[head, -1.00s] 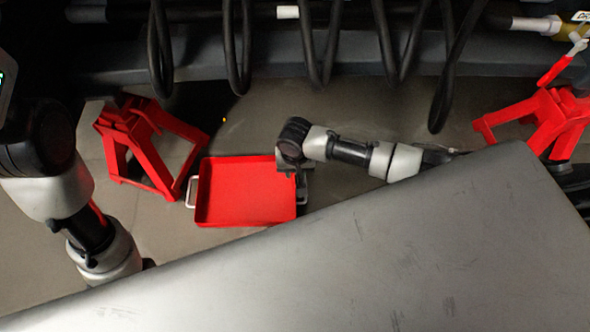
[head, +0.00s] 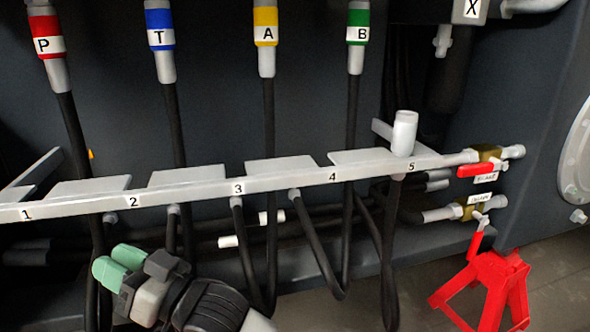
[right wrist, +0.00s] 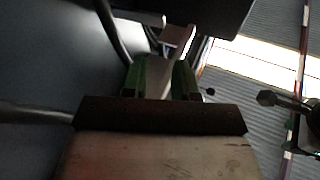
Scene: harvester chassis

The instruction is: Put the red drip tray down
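The red drip tray is not in view now in either the head or the right wrist view. My right gripper (head: 118,268) shows at the lower left of the head view, with green finger pads, below the numbered rail. In the right wrist view its two green fingers (right wrist: 161,78) stand apart. A pale bar shows in the gap between them, seemingly part of the structure beyond; I see nothing held. My left gripper is out of view.
A pale rail (head: 285,178) numbered 1 to 5 crosses the head view, with a white fitting (head: 404,133) at 5. Black hoses hang above and below it. Red-handled valves (head: 482,170) and a red stand (head: 490,290) are at right.

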